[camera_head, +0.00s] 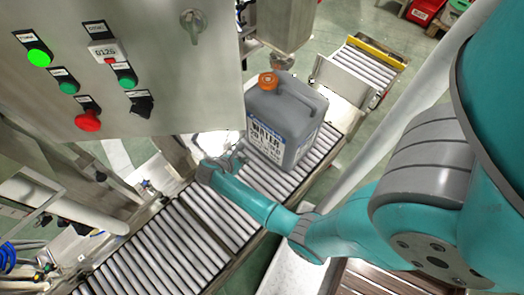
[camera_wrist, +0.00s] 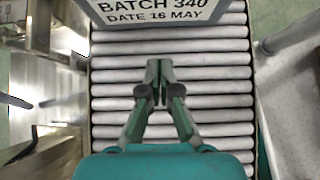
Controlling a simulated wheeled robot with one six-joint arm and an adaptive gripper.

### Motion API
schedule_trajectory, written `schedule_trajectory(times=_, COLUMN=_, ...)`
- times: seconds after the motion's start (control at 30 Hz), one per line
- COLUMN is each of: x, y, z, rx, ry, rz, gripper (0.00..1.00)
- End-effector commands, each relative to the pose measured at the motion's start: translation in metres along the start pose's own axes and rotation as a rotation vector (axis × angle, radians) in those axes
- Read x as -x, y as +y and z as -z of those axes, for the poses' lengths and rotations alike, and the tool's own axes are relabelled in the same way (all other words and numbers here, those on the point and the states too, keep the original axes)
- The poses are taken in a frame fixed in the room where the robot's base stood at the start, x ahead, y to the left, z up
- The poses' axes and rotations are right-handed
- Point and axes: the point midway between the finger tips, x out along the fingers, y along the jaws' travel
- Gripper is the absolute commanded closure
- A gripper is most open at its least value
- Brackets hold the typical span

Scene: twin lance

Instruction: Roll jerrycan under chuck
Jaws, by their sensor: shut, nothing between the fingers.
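The grey jerrycan (camera_head: 284,117) stands upright on the roller conveyor (camera_head: 170,250) in the head view, with an orange cap (camera_head: 268,81) and a "WATER" label. Its labelled lower side (camera_wrist: 160,11) shows at the top of the wrist view. My gripper (camera_wrist: 159,66) is shut and empty over the rollers, in front of the labelled side, with a gap in the picture between its tips and the jerrycan. In the head view my gripper (camera_head: 238,158) is small, near the jerrycan's lower left. I cannot make out the chuck for certain; the steel cabinet hides part of that area.
A steel control cabinet (camera_head: 170,100) with a lit green button (camera_head: 38,57) and a red button (camera_head: 88,121) stands at the left. A conveyor section with a yellow end (camera_head: 375,52) lies beyond the jerrycan. Bare rollers (camera_wrist: 215,105) surround my gripper.

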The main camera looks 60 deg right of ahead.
Motion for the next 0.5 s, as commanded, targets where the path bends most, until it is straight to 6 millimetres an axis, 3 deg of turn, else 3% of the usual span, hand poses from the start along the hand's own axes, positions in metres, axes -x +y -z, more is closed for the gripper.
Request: schedule_trajectory(times=0.5, x=-0.011, y=0.002, z=-0.002, rx=0.004, ry=-0.005, rz=0.007, gripper=1.00)
